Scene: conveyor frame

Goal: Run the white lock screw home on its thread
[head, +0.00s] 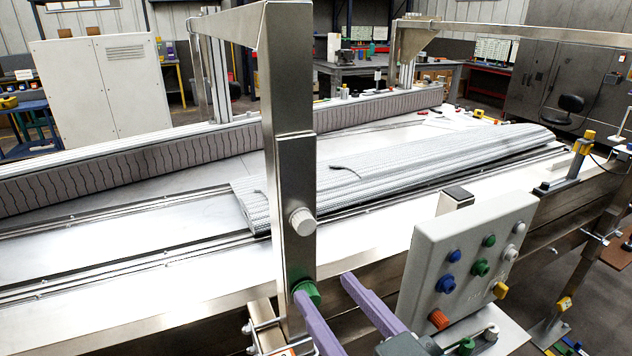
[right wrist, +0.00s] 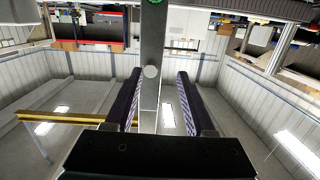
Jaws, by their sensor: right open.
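The white lock screw (head: 302,221) is a round white knob on the face of the upright metal post (head: 287,150). My right gripper (head: 324,287) is open, with two purple fingers pointing up toward the post from below. In the head view its tips appear below the screw, with the left tip close to a green knob (head: 307,293). In the right wrist view the white screw (right wrist: 151,72) lines up between the spread fingers (right wrist: 158,74) and neither finger touches it. The thread behind the screw is hidden. My left gripper is not in view.
A grey control box (head: 465,265) with coloured buttons stands just right of my right gripper. The conveyor table (head: 190,225) lies behind the post, carrying a rolled grey mesh belt (head: 400,170). In the right wrist view the green knob (right wrist: 154,2) is at the top edge.

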